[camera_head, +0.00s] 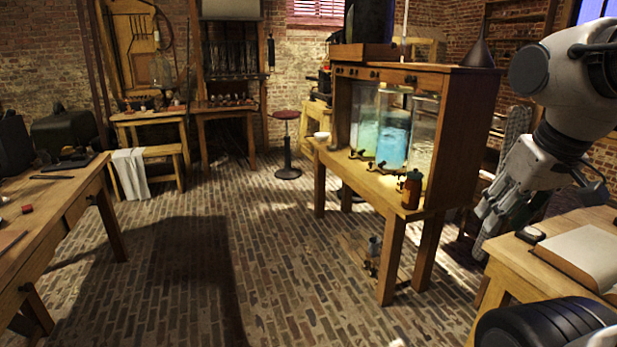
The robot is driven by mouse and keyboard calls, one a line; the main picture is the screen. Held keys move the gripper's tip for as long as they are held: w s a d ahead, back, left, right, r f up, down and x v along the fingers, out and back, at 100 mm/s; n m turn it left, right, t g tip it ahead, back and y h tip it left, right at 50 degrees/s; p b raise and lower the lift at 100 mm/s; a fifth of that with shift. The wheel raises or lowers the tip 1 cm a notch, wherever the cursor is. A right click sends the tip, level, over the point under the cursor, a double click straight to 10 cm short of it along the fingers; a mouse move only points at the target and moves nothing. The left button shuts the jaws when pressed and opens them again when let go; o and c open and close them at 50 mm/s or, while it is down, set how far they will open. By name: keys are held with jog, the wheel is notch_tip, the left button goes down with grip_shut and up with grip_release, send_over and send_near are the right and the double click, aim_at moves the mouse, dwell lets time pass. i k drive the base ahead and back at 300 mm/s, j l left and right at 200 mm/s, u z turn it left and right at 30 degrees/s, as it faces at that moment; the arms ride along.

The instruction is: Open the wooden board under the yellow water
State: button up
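A wooden cabinet (465,130) on legs holds large glass jars. The left jar (365,120) has pale yellow-green to teal liquid, the middle jar (394,138) has blue liquid, and the right jar (424,135) looks pale or clear. Small taps sit low at the jars. The wooden ledge (374,187) runs beneath them. I cannot make out a separate board under the yellowish jar. A row of small dark knobs runs along the cabinet's upper edge (395,76). My gripper (482,232) is at the right, beside the cabinet and apart from it. Its fingers look spread and empty.
A brown bottle (412,189) stands on the ledge's near end. A table with an open book (590,255) is at the lower right, close below my arm. A workbench (60,205) is at the left and a stool (287,145) at the back. The brick floor (190,260) between is clear.

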aim_at(401, 184)
jog(key=i, duration=1)
jog(key=i+j+z, duration=0.15)
jog(key=i, duration=0.85)
jog(key=i+l+z, duration=0.1)
jog(key=i+l, duration=0.25)
jog(key=l, duration=0.4)
